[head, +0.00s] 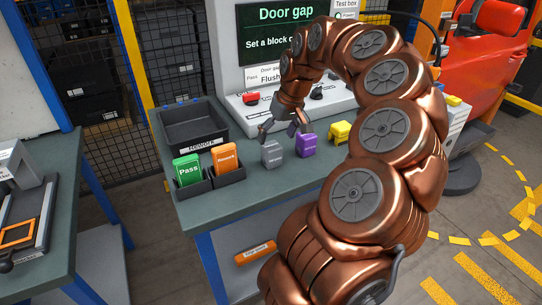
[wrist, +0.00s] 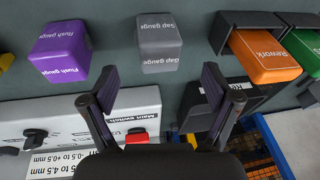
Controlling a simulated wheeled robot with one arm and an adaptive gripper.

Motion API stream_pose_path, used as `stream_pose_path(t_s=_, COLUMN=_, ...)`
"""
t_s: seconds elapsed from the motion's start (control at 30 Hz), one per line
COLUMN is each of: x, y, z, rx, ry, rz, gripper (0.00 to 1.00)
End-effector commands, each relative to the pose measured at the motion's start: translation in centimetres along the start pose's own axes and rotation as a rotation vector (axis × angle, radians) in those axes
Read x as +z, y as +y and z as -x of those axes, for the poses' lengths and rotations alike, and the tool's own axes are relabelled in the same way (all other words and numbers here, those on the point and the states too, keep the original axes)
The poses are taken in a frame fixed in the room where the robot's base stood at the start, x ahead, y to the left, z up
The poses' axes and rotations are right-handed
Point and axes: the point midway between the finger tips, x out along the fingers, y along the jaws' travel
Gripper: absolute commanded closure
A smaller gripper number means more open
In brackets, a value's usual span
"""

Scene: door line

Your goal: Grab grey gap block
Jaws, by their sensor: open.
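The grey gap block (head: 271,153) stands on the bench top in the head view, left of the purple flush block (head: 306,144). In the wrist view the grey block (wrist: 160,43), lettered "Gap gauge", lies beyond the fingertips, between their lines and apart from them. The purple block (wrist: 60,48) is to its left there. My gripper (head: 281,127) is just behind and above the grey block in the head view. Its two fingers (wrist: 168,88) are spread open with nothing between them.
Green Pass (head: 188,171) and orange Rework (head: 225,158) blocks sit in dark holders left of the grey block. A black bin (head: 195,126) is behind them. A yellow block (head: 340,132) is right of the purple one. The test box (head: 290,100) stands at the back.

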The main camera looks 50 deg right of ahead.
Motion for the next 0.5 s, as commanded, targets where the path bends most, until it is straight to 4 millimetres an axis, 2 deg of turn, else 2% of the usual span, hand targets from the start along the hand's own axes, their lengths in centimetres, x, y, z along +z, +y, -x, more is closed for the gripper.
stream_pose_path(t_s=0.17, x=-0.1, y=0.0, z=-1.1, rx=-0.002, ry=-0.002, rz=0.000, gripper=0.12)
stream_pose_path(t_s=0.4, x=-0.1, y=0.1, z=-4.5, rx=-0.003, ry=-0.006, rz=0.001, gripper=0.12)
stream_pose_path(t_s=0.5, x=-0.2, y=0.1, z=-5.2, rx=-0.001, ry=-0.002, rz=0.000, gripper=0.12)
